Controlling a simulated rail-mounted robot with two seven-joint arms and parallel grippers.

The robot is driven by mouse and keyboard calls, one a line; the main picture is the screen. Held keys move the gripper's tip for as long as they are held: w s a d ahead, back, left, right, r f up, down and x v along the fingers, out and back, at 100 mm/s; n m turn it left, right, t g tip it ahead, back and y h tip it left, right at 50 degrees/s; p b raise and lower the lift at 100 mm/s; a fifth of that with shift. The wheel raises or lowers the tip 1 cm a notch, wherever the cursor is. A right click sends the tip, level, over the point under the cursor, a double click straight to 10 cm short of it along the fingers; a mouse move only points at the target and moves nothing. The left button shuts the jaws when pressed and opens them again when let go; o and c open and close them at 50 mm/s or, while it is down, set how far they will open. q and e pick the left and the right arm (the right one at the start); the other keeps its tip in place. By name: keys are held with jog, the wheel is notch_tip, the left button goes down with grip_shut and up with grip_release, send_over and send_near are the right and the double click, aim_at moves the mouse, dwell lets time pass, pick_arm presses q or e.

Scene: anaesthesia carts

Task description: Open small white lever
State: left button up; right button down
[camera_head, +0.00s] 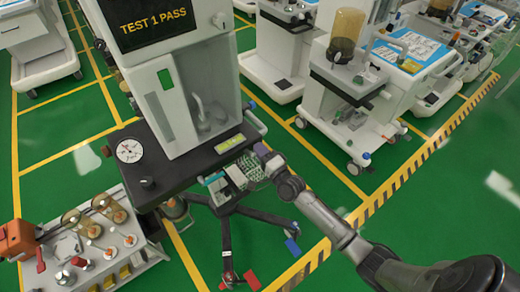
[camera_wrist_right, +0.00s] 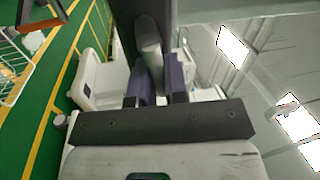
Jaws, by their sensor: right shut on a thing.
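In the right wrist view a small whitish lever (camera_wrist_right: 150,45) with a rounded end stands against a dark upright edge. The two purple fingers of my right gripper (camera_wrist_right: 159,88) are on either side of its lower end and shut on it. In the head view my right gripper (camera_head: 262,152) is at the right edge of the cart's dark worktop, its arm coming from the lower right. A pale lever-like part (camera_head: 255,121) shows just above it there, but its contact with the fingers is too small to tell. My left gripper is not in view.
The anaesthesia cart (camera_head: 190,85) has a screen (camera_head: 152,22) reading "TEST 1 PASS" and a round gauge (camera_head: 129,150). A bench with flasks and knobs (camera_head: 97,240) stands at lower left. Other carts (camera_head: 365,80) stand at the back right. Green floor (camera_head: 340,200) is free between them.

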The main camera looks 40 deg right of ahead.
aim_at(253, 155)
jog(key=n+p, duration=0.1)
jog(key=r+n+y+p, duration=0.1)
jog(key=n, duration=0.1)
jog(key=r+n+p, duration=0.1)
jog(key=n, duration=0.1)
jog(key=shift+a+y, duration=0.2)
jog(key=shift+y, duration=0.2)
jog(key=n+p, duration=0.2)
jog(key=n, duration=0.1)
jog(key=r+n+p, duration=0.1)
jog(key=shift+a+n+g+y+p, duration=0.3)
jog(key=shift+a+g+p, duration=0.05)
jog(key=shift+a+g, duration=0.05)
jog(key=n+p, duration=0.2)
jog(key=a+n+y+p, duration=0.1)
jog(key=n+p, duration=0.1)
jog(key=n, duration=0.1)
jog(key=shift+a+r+g, duration=0.1)
jog(key=shift+r+g, duration=0.1)
jog(key=shift+g, duration=0.2)
jog(key=shift+a+n+p, duration=0.25)
jog(key=shift+n+p, duration=0.3)
jog(key=shift+n, duration=0.15)
jog(key=shift+f, duration=0.1)
jog(key=c, duration=1.2)
grip_release()
